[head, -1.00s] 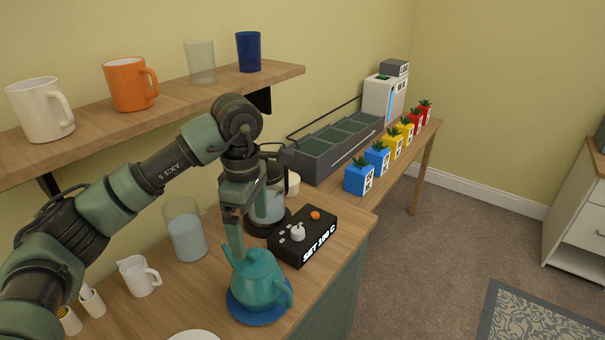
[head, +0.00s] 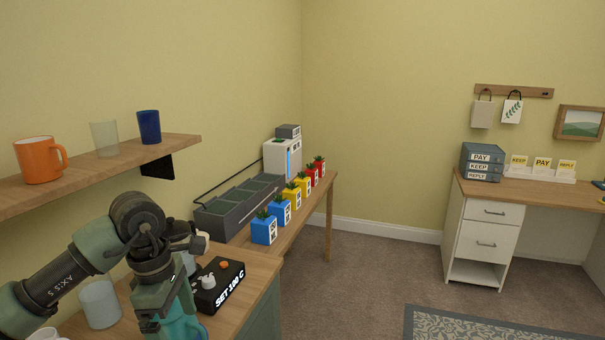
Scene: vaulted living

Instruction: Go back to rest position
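My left arm comes in from the left, and my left gripper (head: 165,318) points down over the wooden counter (head: 258,270). A teal teapot (head: 184,328) is just below and behind it, mostly hidden by the gripper and cut off by the bottom edge. I cannot tell whether the gripper touches the teapot or whether its fingers are open. My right gripper is not in view.
A black control box (head: 216,286) and a glass (head: 100,303) stand close to my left arm. A shelf (head: 100,172) with an orange mug (head: 40,160) overhangs the counter. Potted plants line a narrow table (head: 318,195). Open carpet (head: 365,275) lies to the right.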

